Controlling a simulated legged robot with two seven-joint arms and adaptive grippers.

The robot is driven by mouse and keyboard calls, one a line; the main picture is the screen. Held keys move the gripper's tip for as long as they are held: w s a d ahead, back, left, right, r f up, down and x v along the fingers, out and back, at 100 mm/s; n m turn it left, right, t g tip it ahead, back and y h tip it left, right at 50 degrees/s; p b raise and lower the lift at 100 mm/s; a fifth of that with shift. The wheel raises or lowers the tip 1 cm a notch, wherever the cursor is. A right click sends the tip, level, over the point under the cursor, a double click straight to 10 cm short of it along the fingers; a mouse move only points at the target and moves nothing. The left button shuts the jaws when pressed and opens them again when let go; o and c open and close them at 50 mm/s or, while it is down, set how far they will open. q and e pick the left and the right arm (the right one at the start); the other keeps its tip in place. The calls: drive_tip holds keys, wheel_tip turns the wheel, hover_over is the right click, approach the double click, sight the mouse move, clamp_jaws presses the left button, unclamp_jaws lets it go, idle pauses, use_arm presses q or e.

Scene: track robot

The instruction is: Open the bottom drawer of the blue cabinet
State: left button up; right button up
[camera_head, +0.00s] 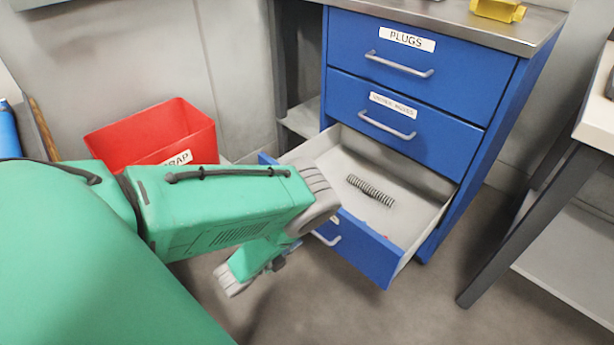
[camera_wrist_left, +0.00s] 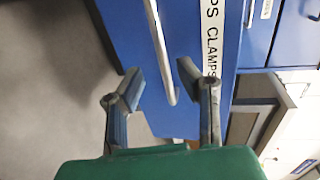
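The bottom drawer (camera_head: 373,253) of the blue cabinet (camera_head: 405,110) stands pulled out, its grey inside showing. A coiled spring (camera_head: 371,190) lies in it, and a small red bit shows near its front. Part of the drawer's handle (camera_head: 328,238) shows beside my green left arm, which covers the left of the drawer front. In the left wrist view, my left gripper (camera_wrist_left: 158,82) is open, with its fingers apart on either side of a grey bar handle (camera_wrist_left: 159,45). A label reading "CLAMPS" (camera_wrist_left: 211,50) is beside that handle. My right gripper is not in view.
The two drawers above, including the one labelled "PLUGS" (camera_head: 407,39), are shut. A red bin (camera_head: 150,132) stands left of the cabinet. A table with a dark leg (camera_head: 530,225) stands at the right. The floor in front of the drawer is clear.

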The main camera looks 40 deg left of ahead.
use_arm(q)
drive_tip(key=v, duration=0.6)
drive_tip(key=shift+s, duration=0.3)
drive_tip(key=shift+a+r, duration=0.1)
